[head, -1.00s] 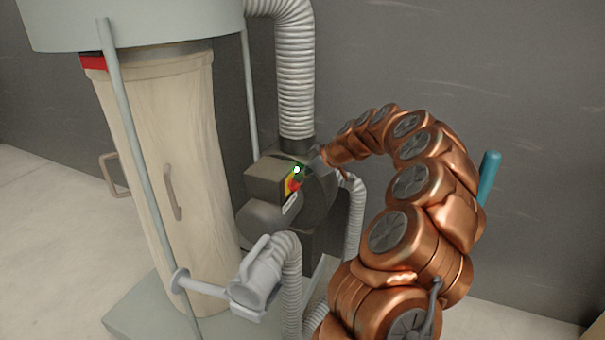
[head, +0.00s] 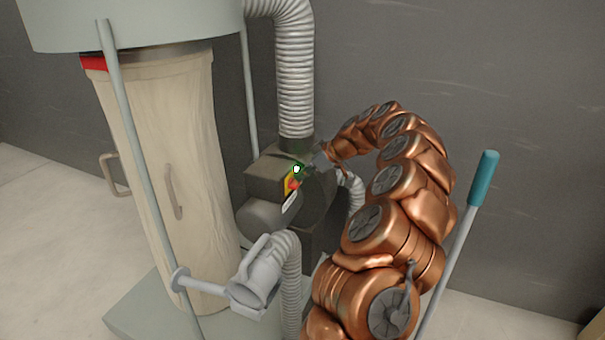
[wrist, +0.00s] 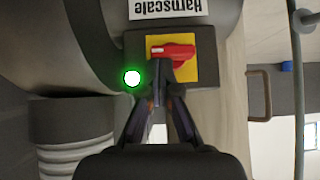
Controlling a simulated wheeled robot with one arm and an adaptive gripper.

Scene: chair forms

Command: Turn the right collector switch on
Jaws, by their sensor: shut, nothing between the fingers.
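The collector switch is a red rotary knob (wrist: 178,52) on a yellow plate (wrist: 188,73), on the dark motor housing (head: 268,178). In the wrist view the knob lies crosswise, with a pale mark near its left end. A round lamp (wrist: 132,77) beside the plate glows white with a green ring; it also shows in the head view (head: 296,169). My gripper (wrist: 160,76) is shut and empty, its tips at the lower left of the knob. I cannot tell whether they touch it. In the head view my gripper (head: 305,169) is small beside the lamp and partly hard to make out.
A grey ribbed duct (head: 295,90) rises from the housing. A pale collector bag (head: 160,130) and a thin grey post (head: 135,150) stand at left. A grey hose fitting (head: 258,275) is below the switch. A teal-handled pole (head: 484,180) stands at right, close to my arm.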

